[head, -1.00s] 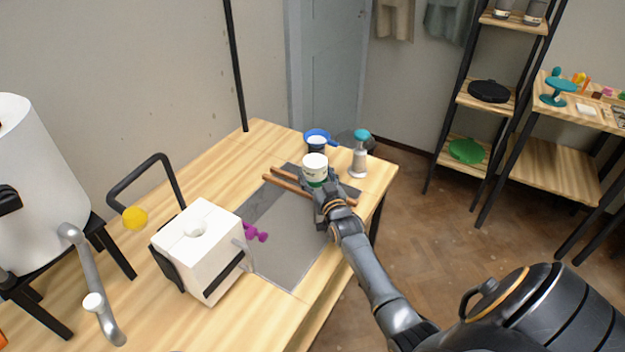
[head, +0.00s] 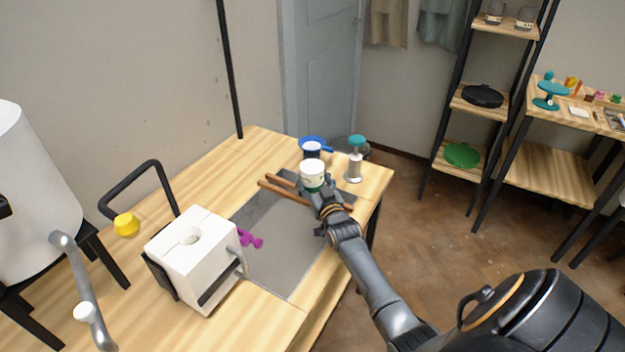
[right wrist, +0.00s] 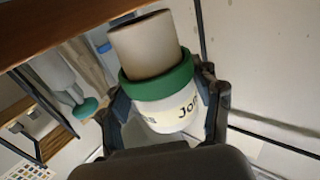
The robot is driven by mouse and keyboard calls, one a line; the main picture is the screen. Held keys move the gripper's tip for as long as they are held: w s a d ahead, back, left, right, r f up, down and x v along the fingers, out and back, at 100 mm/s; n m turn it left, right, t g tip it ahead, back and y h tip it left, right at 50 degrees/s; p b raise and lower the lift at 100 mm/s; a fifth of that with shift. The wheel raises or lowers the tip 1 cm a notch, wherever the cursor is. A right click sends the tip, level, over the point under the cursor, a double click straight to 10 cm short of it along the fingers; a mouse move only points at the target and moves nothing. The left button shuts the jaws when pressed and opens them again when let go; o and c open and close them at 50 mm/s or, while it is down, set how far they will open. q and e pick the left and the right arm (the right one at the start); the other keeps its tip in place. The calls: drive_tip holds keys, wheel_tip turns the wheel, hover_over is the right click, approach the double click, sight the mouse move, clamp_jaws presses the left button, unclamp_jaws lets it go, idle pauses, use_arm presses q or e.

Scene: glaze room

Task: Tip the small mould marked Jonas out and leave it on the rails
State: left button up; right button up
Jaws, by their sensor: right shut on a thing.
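The small mould (head: 312,173) is a white cup with a green band. My right gripper (head: 318,192) is shut around it, above the two wooden rails (head: 275,190) on the table. In the right wrist view the mould (right wrist: 165,112) shows part of its label, "Jo", and sits between the fingers (right wrist: 165,105). That view looks inverted, so the green-banded end faces down. A beige cylinder (right wrist: 145,45) stands out of that end. I cannot tell whether it touches anything below. My left gripper is not in view.
A spray bottle with a teal top (head: 355,162) and a blue sieve-like thing (head: 312,144) stand close behind the mould. A white block mould (head: 185,265), a purple piece (head: 250,239) and a grey mat (head: 285,245) lie nearer. The mat's middle is clear.

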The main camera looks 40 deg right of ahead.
drive_tip(key=shift+f+b, duration=0.25)
drive_tip(key=shift+b, duration=0.05)
idle(0.4)
drive_tip(key=o, duration=1.4)
drive_tip(key=shift+o, duration=0.4)
drive_tip(key=shift+f, duration=0.15)
wheel_tip(320, 180, up, 10)
drive_tip(key=shift+r, duration=0.15)
